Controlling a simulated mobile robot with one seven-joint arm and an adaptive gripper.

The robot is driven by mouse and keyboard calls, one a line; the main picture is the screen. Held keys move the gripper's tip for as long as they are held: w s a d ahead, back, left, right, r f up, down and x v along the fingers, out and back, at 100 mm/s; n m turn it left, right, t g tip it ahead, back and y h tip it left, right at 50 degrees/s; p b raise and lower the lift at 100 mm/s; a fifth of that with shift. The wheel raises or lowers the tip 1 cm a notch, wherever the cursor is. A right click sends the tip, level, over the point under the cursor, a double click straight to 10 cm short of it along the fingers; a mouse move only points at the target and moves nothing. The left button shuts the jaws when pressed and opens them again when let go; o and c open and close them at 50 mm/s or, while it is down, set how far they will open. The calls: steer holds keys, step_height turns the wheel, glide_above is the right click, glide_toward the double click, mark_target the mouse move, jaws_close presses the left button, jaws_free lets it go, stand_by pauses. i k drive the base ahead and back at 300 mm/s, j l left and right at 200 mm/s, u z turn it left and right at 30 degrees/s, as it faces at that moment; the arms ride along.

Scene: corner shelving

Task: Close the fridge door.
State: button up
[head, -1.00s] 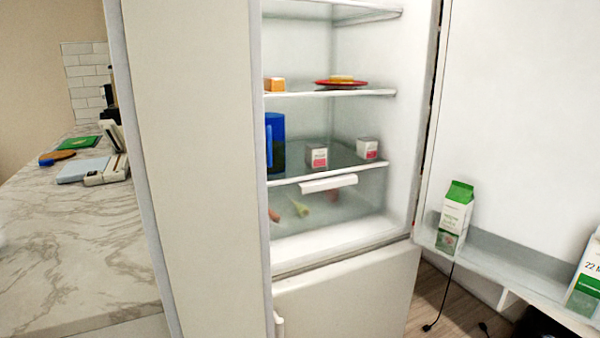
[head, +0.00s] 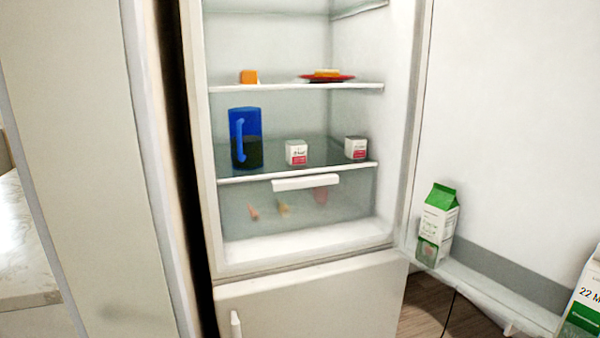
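The fridge (head: 310,225) stands open in the middle of the head view, with its shelves showing. Its door (head: 515,120) is swung wide open to the right and fills the right side of the view. A door shelf (head: 490,292) runs along its inner side and holds a green-topped carton (head: 437,225) and another carton (head: 582,305) cut off by the right edge. My gripper is not in view.
A tall pale panel (head: 85,160) stands at the left, by a marble counter (head: 20,250). Wooden floor (head: 425,305) shows below the door.

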mark_target(508, 115)
steer(key=k+l+z, duration=0.1)
steer(key=l+z, duration=0.3)
steer(key=l, duration=0.15)
steer(key=k+j+z, duration=0.1)
steer(key=k+z, duration=0.15)
steer(key=z, duration=0.25)
steer(key=i+l, duration=0.15)
steer(key=i+l+u, duration=0.15)
steer(key=l, duration=0.2)
